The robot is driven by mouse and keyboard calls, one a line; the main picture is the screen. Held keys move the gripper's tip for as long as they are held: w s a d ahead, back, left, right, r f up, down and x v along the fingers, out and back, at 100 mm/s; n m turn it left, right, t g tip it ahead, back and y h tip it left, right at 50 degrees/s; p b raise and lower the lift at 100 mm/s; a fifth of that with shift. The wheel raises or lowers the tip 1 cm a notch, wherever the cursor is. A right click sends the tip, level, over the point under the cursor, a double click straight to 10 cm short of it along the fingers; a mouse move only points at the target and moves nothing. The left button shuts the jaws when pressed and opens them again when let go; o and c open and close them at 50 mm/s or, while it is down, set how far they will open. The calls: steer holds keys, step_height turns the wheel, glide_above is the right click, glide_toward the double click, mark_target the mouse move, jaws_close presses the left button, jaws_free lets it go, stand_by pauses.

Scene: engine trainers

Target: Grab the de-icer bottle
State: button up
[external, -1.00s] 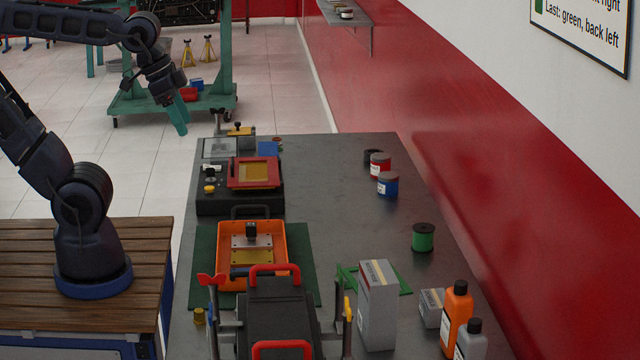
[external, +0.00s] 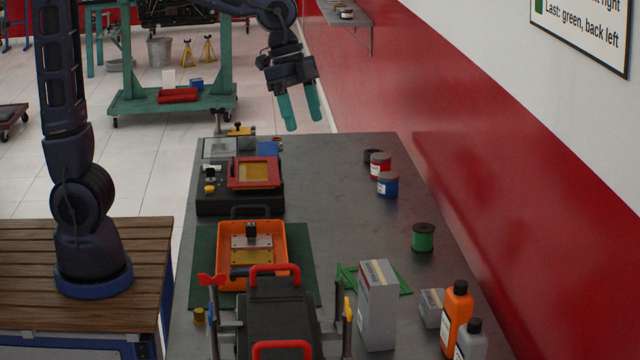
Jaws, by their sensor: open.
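Two bottles stand at the front right of the grey bench: an orange bottle (external: 456,316) with a black cap, and a grey bottle (external: 471,342) with a dark cap, cut off by the lower picture edge. Their labels are too small to read, so I cannot tell which is the de-icer. My gripper (external: 304,124) has teal fingers, spread apart and empty, pointing down. It is in the air around the far end of the bench, far from both bottles.
A tall grey box (external: 377,306) and a small box (external: 432,307) stand left of the bottles. A green spool (external: 423,238), a blue jar (external: 387,185) and a red jar (external: 380,165) stand along the right side. An orange tray (external: 281,250) is on the left. The bench's middle is clear.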

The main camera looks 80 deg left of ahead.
steer(key=w+d+f+m+g+h, duration=0.15)
steer(key=w+d+f, duration=0.25)
steer(key=w, duration=0.4)
steer(key=w+d+f+m, duration=0.3)
steer(key=w+d+f, duration=0.1)
steer(key=w, duration=0.4)
steer(key=m, duration=0.5)
glide_toward(459, 301)
steer(key=w+a+f, duration=0.1)
steer(key=a+f, duration=0.1)
steer(key=a, duration=0.2)
steer(key=shift+g, duration=0.45)
steer(key=x, duration=1)
steer(key=shift+w+d, duration=0.35)
steer(key=shift+w, duration=0.05)
steer(key=shift+h, duration=0.25)
jaws_close()
